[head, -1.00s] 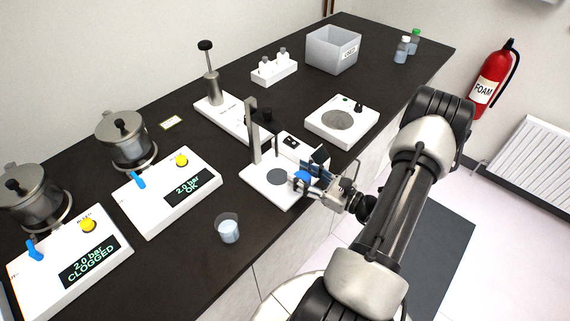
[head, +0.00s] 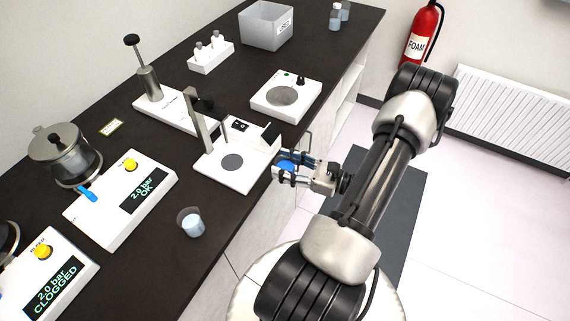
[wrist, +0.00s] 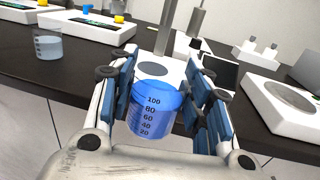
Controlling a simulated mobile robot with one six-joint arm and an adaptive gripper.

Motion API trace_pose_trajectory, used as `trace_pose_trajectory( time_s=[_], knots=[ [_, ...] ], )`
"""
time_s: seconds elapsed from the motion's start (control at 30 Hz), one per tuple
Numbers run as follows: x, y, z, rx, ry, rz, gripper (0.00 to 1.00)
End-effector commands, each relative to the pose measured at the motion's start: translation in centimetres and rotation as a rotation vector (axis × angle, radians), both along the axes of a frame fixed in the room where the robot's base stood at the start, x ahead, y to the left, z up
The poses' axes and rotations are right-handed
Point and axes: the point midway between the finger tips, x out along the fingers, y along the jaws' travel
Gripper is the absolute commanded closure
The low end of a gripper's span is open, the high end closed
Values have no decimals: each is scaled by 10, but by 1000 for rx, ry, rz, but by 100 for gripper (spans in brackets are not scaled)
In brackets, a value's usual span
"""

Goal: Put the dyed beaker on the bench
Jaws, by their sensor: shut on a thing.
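The dyed beaker (wrist: 154,112) holds bright blue liquid and has volume marks up to 100. My gripper (wrist: 160,100) is shut on it, one blue-padded finger on each side. In the head view my gripper (head: 290,171) and the blue beaker (head: 286,166) are at the front edge of the dark bench (head: 235,232), beside the white stirrer stand. The beaker looks upright and off the bench surface in the wrist view.
A beaker of pale liquid (head: 192,223) stands on the bench near its front edge. The white stand with a grey disc (head: 232,161) is close to my gripper. A hotplate (head: 285,96) and two pressure units (head: 122,199) stand around. Bare bench lies between the stand and the pale beaker.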

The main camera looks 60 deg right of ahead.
Motion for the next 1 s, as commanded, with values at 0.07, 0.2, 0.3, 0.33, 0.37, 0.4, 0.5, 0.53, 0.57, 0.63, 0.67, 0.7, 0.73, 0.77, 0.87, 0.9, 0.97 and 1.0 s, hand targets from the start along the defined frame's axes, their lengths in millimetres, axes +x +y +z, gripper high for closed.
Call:
trace_pose_trajectory(
  time_s=[0.07, 0.2, 0.3, 0.33, 0.37, 0.4, 0.5, 0.53, 0.57, 0.63, 0.67, 0.7, 0.73, 0.77, 0.87, 0.9, 0.97, 1.0],
  knots=[
    [0, 0, 0, 0, -1, 0, 70],
    [0, 0, 0, 0, -1, 0, 79],
    [0, 0, 0, 0, -1, 0, 86],
    [0, 0, 0, 0, -1, 0, 88],
    [0, 0, 0, 0, -1, 0, 90],
    [0, 0, 0, 0, -1, 0, 93],
    [0, 0, 0, 0, -1, 0, 98],
    [0, 0, 0, 0, -1, 0, 98],
    [1, 1, 0, 0, 0, 3, 98],
    [7, 4, 2, 0, 0, 17, 98],
    [12, 6, 2, -1, 0, 28, 98],
    [20, 11, 4, -1, 1, 49, 98],
    [28, 16, 5, -1, 1, 68, 98],
    [37, 22, 7, -1, 2, 91, 98],
    [76, 52, 15, -2, 4, 189, 98],
    [93, 67, 19, -3, 4, 237, 98],
    [117, 94, 25, -4, 5, 307, 98],
    [133, 113, 29, -4, 5, 355, 98]
  ],
)
